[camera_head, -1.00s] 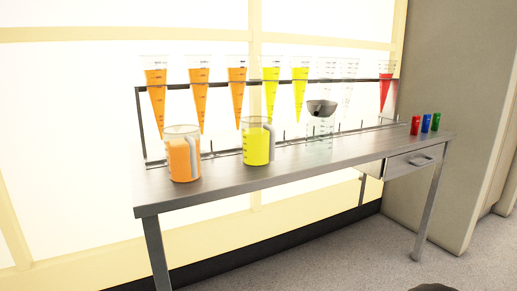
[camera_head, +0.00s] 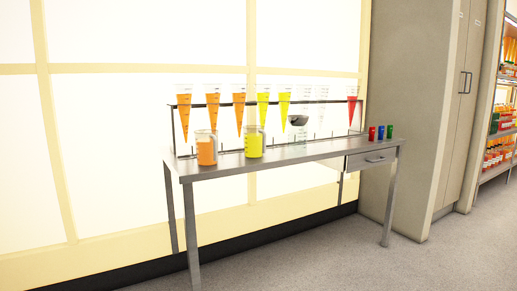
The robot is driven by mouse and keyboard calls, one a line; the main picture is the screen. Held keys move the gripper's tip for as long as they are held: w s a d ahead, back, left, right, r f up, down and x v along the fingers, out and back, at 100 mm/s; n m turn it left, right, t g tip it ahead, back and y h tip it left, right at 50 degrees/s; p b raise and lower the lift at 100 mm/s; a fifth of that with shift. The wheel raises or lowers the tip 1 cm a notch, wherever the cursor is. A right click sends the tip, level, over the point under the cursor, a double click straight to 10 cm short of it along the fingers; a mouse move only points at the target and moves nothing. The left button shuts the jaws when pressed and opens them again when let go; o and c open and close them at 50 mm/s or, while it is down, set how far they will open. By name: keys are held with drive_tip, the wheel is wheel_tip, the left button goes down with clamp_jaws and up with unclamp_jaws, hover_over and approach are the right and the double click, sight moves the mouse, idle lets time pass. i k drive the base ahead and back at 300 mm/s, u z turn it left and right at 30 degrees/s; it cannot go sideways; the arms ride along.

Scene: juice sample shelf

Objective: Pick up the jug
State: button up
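The jug with orange juice (camera_head: 207,152) is at the table's left end. The jug with yellow juice (camera_head: 254,144) stands to its right, a little apart. The orange jug's handle is hard to make out at this size. The yellow jug has its handle on the right side. My gripper is not in view.
A rack (camera_head: 174,130) behind the jugs holds several cones, orange, yellow, clear and red (camera_head: 352,108). A dark bowl (camera_head: 298,120) sits over a clear vessel. Small red (camera_head: 372,133), blue (camera_head: 381,132) and green (camera_head: 389,131) cups stand at the right end. Floor (camera_head: 330,260) in front is clear.

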sight(254, 136)
drive_tip(key=z, duration=0.65)
drive_tip(key=i, duration=1.3)
drive_tip(key=u, duration=0.15)
